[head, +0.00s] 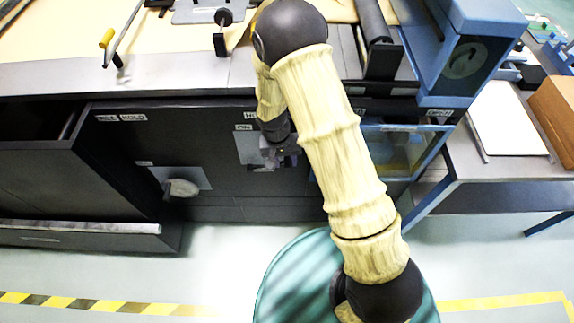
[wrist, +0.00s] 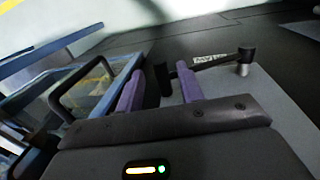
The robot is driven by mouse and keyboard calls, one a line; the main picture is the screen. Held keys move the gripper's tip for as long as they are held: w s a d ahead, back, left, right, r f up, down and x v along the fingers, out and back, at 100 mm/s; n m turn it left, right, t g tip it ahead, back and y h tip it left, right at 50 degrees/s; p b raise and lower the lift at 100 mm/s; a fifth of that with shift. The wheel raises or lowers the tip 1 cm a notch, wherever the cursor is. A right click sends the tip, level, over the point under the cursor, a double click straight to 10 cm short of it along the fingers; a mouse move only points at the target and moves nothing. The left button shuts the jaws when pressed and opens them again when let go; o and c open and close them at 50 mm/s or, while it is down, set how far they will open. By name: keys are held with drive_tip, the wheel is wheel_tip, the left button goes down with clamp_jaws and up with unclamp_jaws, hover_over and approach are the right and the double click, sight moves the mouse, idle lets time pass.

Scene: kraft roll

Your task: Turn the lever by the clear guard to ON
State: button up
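My gripper (wrist: 160,88) has its two purple fingers apart in the wrist view. A black lever (wrist: 215,62) runs from a round grey pivot on a grey plate (wrist: 295,70) toward the fingers. Its dark end shows between or just beyond the fingertips; I cannot tell whether they touch it. A white label (wrist: 209,58), not readable, shows beside the lever. The clear guard (wrist: 92,92), in a blue frame with a dark handle, is left of the fingers. In the head view my gripper (head: 285,155) is at the plate (head: 252,150), hiding the lever; the guard (head: 405,150) is to the right.
Another plate with a pale lever or knob (head: 181,187) is lower left on the dark cabinet front. An open drawer (head: 75,185) juts out at left. A side table (head: 500,165) stands at right.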

sight(287, 164)
drive_tip(key=shift+d+f, duration=0.15)
drive_tip(key=shift+f, duration=0.8)
drive_tip(key=shift+d+f, duration=0.15)
drive_tip(key=shift+f, duration=0.75)
clamp_jaws()
drive_tip(key=shift+r, duration=0.1)
